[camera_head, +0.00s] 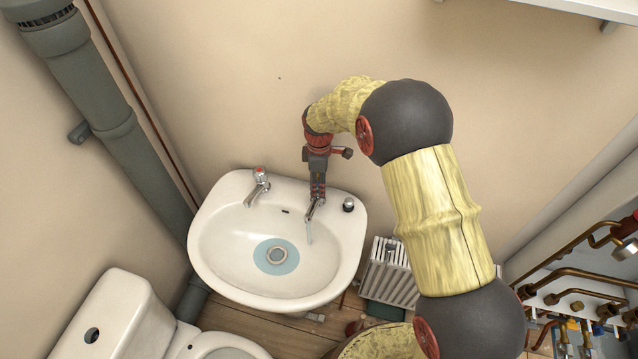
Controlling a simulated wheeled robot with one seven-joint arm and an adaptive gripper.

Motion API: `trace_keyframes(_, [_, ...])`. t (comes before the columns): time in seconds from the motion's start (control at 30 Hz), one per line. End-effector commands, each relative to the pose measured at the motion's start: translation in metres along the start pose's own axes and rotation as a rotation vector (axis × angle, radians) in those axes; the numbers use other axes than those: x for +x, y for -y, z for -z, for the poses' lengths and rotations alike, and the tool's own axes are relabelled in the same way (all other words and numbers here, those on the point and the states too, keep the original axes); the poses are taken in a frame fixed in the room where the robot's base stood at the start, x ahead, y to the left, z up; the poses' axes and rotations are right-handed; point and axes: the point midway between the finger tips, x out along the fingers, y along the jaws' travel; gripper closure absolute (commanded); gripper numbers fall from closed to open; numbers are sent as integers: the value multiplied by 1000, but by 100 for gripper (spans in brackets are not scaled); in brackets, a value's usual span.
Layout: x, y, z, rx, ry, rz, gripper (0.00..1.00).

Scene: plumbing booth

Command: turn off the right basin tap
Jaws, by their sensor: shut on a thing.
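The white basin (230,262) stands against the wall with two taps on its back ledge. The right basin tap (311,212) is chrome, and a thin stream of water (309,236) runs from its spout. Some water lies around the drain (278,255). My gripper (318,192) points down from above onto the top of the right tap and is shut on its handle, which it mostly hides. The left basin tap (260,187) is chrome with a red mark on top, and no water shows from it.
A white radiator (388,272) and copper pipework (570,285) stand to the right. A toilet (125,320) is at lower left, and a grey pipe (95,100) runs along the left wall.

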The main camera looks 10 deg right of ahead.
Motion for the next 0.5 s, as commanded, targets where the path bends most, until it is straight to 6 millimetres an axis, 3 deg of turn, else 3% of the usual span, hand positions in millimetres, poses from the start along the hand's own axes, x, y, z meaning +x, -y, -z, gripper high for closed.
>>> trace_keyframes(0.5, [-2, 1, 0, 441, 0, 0, 90])
